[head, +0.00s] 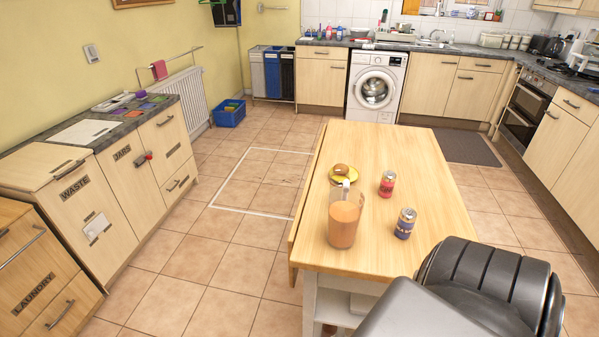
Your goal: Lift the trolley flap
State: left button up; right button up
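The trolley has a light wooden top (386,150) on a white frame with a lower shelf. Its flap (304,212) shows as a thin wooden strip along the left edge of the top, hanging down. Its outer face is hidden from this view. Neither gripper is in view. A grey and black part of my own arm covers the bottom right, near the trolley's front right corner.
A white outline (212,206) marks the floor left of the trolley, and that floor is clear. Cabinets (120,175) labelled waste, jars and laundry line the left. A blue crate (230,112) and washing machine (375,86) stand farther back. A dark mat (465,147) lies right.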

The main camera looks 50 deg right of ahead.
aim_at(293, 272)
jog(key=u, duration=0.55)
jog(key=i, duration=1.4)
jog(key=z, duration=2.95)
jog(key=k, duration=0.6)
jog(key=u, duration=0.2)
jog(key=i, duration=0.7)
jog(key=z, duration=0.45)
jog(key=i, duration=0.6)
jog(key=z, duration=0.5)
